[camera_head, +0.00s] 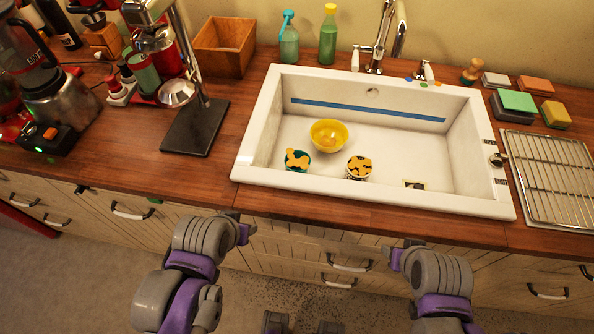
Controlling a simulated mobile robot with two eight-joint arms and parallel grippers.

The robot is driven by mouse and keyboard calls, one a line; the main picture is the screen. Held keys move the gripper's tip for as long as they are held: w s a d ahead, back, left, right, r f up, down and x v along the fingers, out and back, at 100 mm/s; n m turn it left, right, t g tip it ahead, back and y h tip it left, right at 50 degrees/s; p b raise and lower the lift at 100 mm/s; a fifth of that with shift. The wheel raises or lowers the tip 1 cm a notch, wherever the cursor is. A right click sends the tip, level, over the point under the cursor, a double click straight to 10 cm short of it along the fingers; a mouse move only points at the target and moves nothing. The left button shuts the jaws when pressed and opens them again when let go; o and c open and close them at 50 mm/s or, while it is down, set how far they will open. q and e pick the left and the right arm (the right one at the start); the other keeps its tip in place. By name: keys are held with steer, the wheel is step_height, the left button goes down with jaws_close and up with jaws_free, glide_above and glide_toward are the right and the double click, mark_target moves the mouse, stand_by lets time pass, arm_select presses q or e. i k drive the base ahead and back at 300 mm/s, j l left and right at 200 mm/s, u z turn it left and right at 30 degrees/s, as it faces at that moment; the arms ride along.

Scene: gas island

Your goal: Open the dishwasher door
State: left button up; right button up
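Pale wooden panel fronts with metal handles run under the counter. I cannot tell for sure which one is the dishwasher door. One panel (180,215) left of the sink has a handle (131,212) and a small green mark at its top edge. Another handle (349,264) is on the drawers below the sink. All visible fronts look closed. My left gripper (245,230) is in front of the panels, just below the counter edge, left of the sink's middle. My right gripper (396,257) is in front of the panels at the right. Both seem to hold nothing; their finger gaps are unclear.
The white sink (374,197) holds a yellow bowl (329,134) and two small patterned cups or bowls. A drying rack (550,180) lies at the right. Grey floor (60,285) is clear at lower left.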

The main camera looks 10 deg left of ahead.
mark_target(150, 225)
steer(key=k+j+u, duration=0.1)
steer(key=u, duration=0.3)
steer(key=j+u, duration=0.35)
steer(key=k+j+u, duration=0.1)
steer(key=u, duration=0.3)
steer(key=j+u, duration=0.35)
steer(key=l+u, duration=0.1)
steer(key=u, duration=0.35)
steer(key=l+u, duration=0.15)
steer(key=u, duration=0.3)
steer(key=k+u, duration=0.1)
steer(key=u, duration=0.35)
